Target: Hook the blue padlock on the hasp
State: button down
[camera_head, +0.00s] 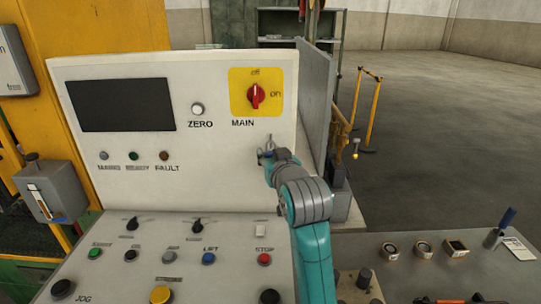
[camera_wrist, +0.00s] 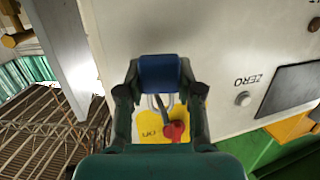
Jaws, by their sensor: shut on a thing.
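The blue padlock (camera_wrist: 159,72) is between the fingertips of my gripper (camera_wrist: 158,88) in the wrist view. Its grey shackle extends from the blue body toward the red rotary switch (camera_wrist: 174,130). In the head view my gripper (camera_head: 268,154) is in front of the white panel, below the red MAIN switch (camera_head: 256,96) on its yellow plate (camera_head: 236,108). The blue body is not distinct there. A thin dark strip shows by the shackle in the wrist view. I cannot tell whether it is the hasp or whether the shackle touches anything.
The white panel (camera_head: 110,190) carries a dark screen (camera_head: 122,105) and lamps. A sloped console (camera_head: 190,230) with knobs and buttons lies below. A grey side plate (camera_head: 315,95) stands at the panel's right edge. A bench (camera_head: 430,275) with small parts is at lower right.

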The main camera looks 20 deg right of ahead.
jog(key=c, duration=0.7)
grip_release()
